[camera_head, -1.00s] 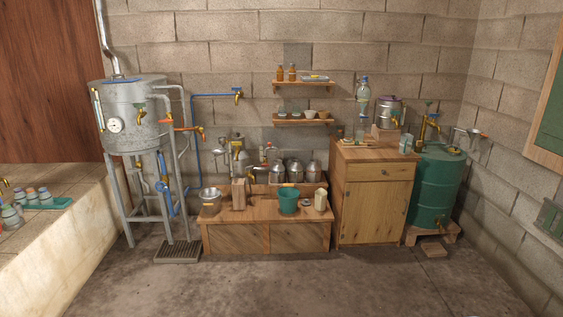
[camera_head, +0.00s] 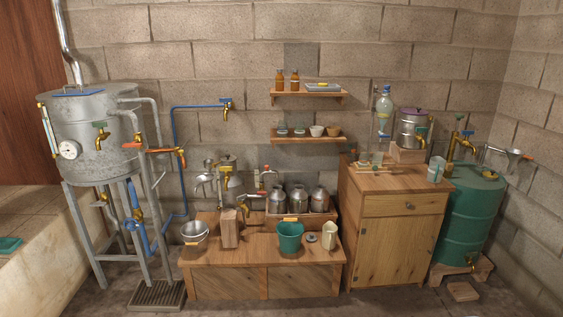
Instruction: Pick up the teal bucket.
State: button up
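The teal bucket (camera_head: 290,237) stands upright on the low wooden bench (camera_head: 220,283), right of the bench's middle and near its front. It is open at the top, and an orange grip shows at its rim. A small dark round lid lies just to its right, and a cream jug (camera_head: 329,235) stands beyond that. My gripper is not in this view.
A metal pail (camera_head: 194,236) and a wooden block (camera_head: 230,229) stand left of the bucket. Metal cans (camera_head: 298,199) stand behind it. A wooden cabinet (camera_head: 392,235) rises on the right. The steel still (camera_head: 95,135) stands on the left.

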aim_at(290, 231)
jog(key=i, duration=1.45)
jog(key=i+u, duration=0.15)
jog(key=i, duration=0.4)
jog(key=i+l+u, duration=0.15)
jog(key=i, duration=0.35)
jog(key=i+l+u, duration=0.15)
jog(key=i, duration=0.35)
